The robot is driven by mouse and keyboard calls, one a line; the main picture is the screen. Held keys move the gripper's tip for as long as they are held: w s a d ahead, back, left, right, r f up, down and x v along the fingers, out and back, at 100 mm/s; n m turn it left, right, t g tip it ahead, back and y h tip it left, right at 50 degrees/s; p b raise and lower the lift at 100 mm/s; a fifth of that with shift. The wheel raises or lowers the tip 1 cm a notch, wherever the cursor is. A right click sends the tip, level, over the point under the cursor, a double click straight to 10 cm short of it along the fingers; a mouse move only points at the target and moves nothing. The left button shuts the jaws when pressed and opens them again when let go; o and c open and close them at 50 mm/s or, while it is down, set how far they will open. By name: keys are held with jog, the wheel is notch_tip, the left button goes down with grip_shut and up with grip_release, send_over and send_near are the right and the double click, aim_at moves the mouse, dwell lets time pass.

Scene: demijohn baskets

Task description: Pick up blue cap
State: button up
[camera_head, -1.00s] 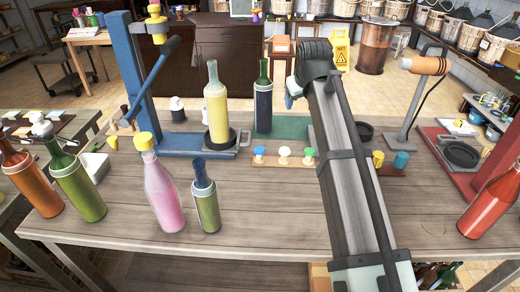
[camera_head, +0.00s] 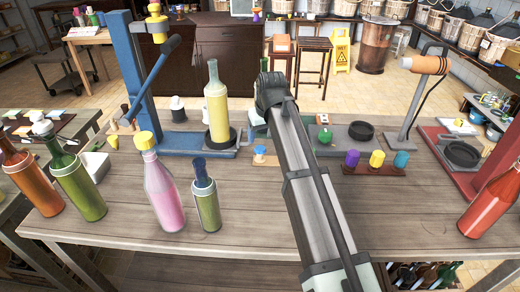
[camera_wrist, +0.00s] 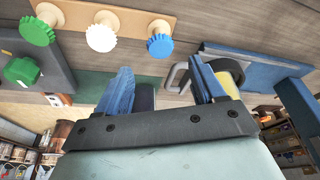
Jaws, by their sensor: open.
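The blue cap (camera_head: 260,150) sits on a small wooden strip (camera_head: 265,161), just left of my arm in the head view. In the wrist view the blue cap (camera_wrist: 160,46) is at the end of the strip (camera_wrist: 137,14), beside a white cap (camera_wrist: 101,38) and a green cap (camera_wrist: 37,31). My gripper (camera_wrist: 163,82) is open, with two blue fingers apart and nothing between them. The blue cap lies beyond the fingertips, roughly in line with the gap. In the head view my arm mostly hides the gripper and the other two caps.
A yellow-filled bottle (camera_head: 217,105) stands in the blue corking stand (camera_head: 145,75) at left. Purple (camera_head: 352,158), yellow (camera_head: 377,158) and teal (camera_head: 401,160) caps stand on a strip at right. A pink bottle (camera_head: 160,195) and a green bottle (camera_head: 205,198) stand in front.

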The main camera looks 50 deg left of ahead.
aim_at(260, 148)
jog(key=shift+x, duration=2.8)
jog(key=c, duration=1.1)
